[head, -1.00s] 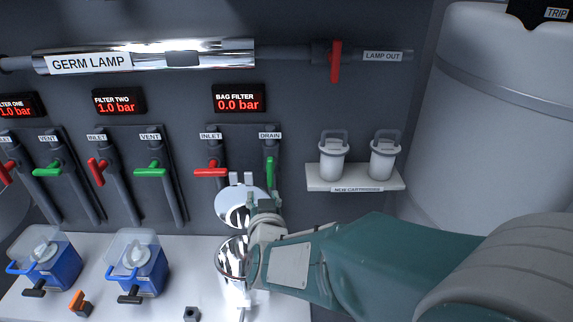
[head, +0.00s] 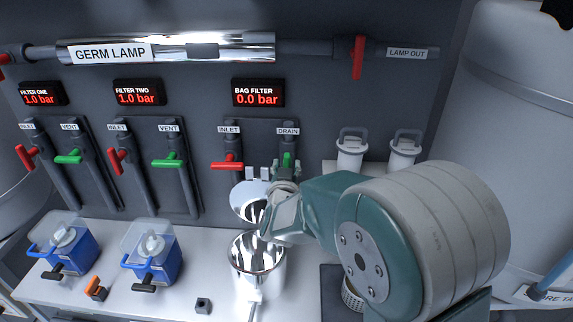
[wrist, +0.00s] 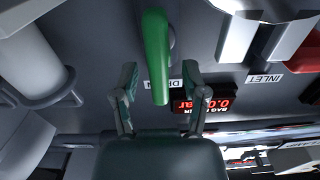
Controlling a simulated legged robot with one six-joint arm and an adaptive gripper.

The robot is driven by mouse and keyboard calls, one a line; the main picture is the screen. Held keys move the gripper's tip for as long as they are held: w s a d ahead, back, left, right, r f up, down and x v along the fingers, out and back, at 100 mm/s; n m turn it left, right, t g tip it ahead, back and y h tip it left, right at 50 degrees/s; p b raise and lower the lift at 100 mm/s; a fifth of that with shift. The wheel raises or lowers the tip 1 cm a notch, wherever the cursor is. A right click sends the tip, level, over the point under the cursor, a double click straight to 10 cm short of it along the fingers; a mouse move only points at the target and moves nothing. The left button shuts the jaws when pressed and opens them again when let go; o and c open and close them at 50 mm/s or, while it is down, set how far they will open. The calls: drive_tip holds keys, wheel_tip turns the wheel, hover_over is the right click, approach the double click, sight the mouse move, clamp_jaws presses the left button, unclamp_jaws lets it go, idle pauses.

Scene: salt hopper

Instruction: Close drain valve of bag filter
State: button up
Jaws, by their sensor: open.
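The green drain valve handle (head: 287,160) of the bag filter is at the end of the valve row, under the DRAIN label (head: 288,131). It lies along its pipe, and my gripper hides its lower part. In the wrist view the handle (wrist: 156,50) reaches between the spread fingers of my gripper (wrist: 160,76), with a gap on each side. My gripper (head: 285,172) is open and holds nothing. The shiny bag filter vessel (head: 244,268) stands below with its round lid (head: 242,203) raised. The bag filter display (head: 258,94) reads 0.0 bar.
The red inlet handle (head: 228,166) sits crosswise, close left of the drain. White cartridges (head: 351,152) stand on a shelf to the right. Two blue filter units (head: 76,257) and a small orange-handled item (head: 96,288) are on the counter (head: 203,270) at left.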

drive_tip(key=shift+w, duration=0.4)
clamp_jaws()
